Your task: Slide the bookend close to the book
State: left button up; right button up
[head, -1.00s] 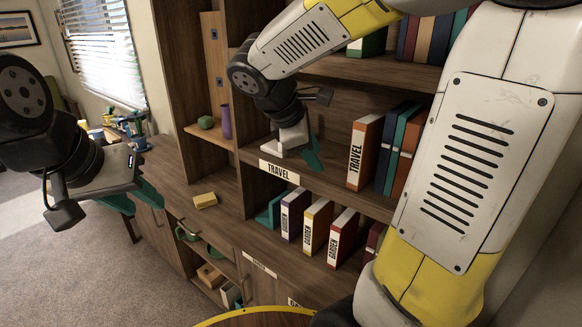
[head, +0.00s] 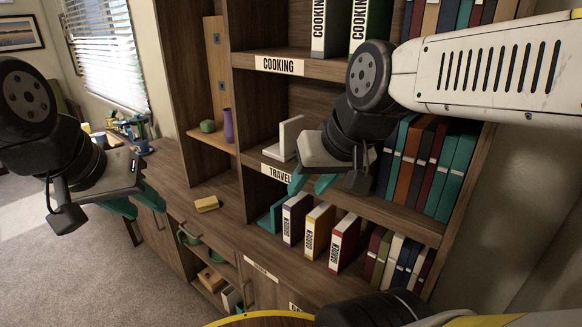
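A white L-shaped bookend (head: 290,136) stands upright near the left end of the middle shelf, the one labelled TRAVEL. My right gripper (head: 311,184) is just right of it in the picture, with its teal fingers pointing down in front of the shelf edge. The fingers look apart, with nothing seen between them. Whether the gripper touches the bookend cannot be told. The orange and white TRAVEL book is hidden behind my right gripper and wrist. My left gripper (head: 137,203) hangs at the left, away from the shelf, with its teal fingers apart and empty.
Several coloured books (head: 427,160) fill the right of the middle shelf. Below stand a teal bookend (head: 277,216) and GARDEN books (head: 319,230). COOKING books (head: 331,25) stand above. A yellow block (head: 207,204) lies on the counter. A purple vase (head: 228,126) stands on a side shelf.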

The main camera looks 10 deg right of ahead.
aim_at(290, 130)
jog(key=j+z, duration=0.25)
jog(key=z, duration=0.15)
jog(key=k+j+z, duration=0.15)
jog(key=z, duration=0.25)
jog(key=i+l+z, duration=0.15)
jog(key=z, duration=0.25)
jog(key=i+l, duration=0.1)
jog(key=i+j+u, duration=0.2)
jog(key=j+u, duration=0.25)
jog(key=k+j+z, duration=0.4)
jog(key=k+j, duration=0.3)
jog(key=j, duration=0.1)
